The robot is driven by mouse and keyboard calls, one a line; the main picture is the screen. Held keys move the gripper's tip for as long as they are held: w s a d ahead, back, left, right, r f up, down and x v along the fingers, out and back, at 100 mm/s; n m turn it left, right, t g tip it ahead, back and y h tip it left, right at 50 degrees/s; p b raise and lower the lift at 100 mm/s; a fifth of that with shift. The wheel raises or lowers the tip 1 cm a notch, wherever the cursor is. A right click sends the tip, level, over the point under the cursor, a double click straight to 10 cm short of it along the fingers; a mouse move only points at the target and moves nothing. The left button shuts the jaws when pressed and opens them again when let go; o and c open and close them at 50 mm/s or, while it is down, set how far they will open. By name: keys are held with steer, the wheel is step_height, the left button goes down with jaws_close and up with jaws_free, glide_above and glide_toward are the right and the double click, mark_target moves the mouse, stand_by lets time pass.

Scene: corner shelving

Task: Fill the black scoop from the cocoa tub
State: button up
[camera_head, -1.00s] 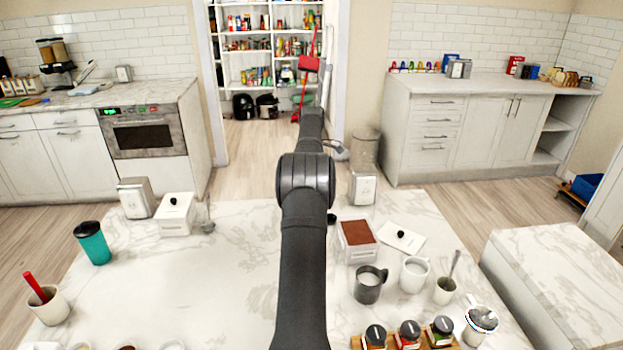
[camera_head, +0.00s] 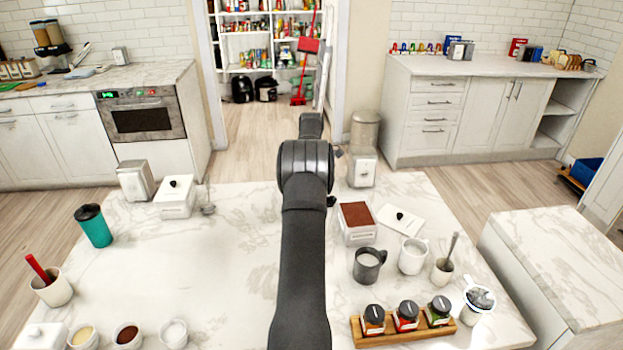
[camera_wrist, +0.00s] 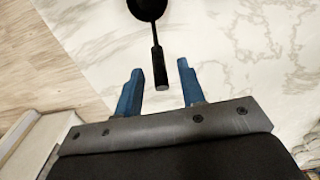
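The cocoa tub (camera_head: 360,239) is a white square tub, open, filled with brown powder, on the marble island right of my arm. Its white lid (camera_head: 399,219) with a black knob lies beside it. The black scoop (camera_wrist: 148,9) lies on pale marble at the top of the wrist view, its bowl cut off by the frame edge. Its handle (camera_wrist: 159,66) points back toward my gripper (camera_wrist: 159,76). The blue fingers are open, apart, with the handle end showing between them; I see no contact. In the head view my arm hides the gripper.
A grey mug (camera_head: 367,266), a white mug (camera_head: 412,257) and a spice rack (camera_head: 405,330) stand right of my arm. A white dispenser (camera_head: 361,172) stands behind the tub. The island's left middle is clear. The wrist view shows wooden floor beyond the island edge.

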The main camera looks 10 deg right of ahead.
steer(key=shift+c, duration=0.3)
jaws_close()
steer(key=shift+r, duration=0.15)
steer(key=shift+r, duration=2.4)
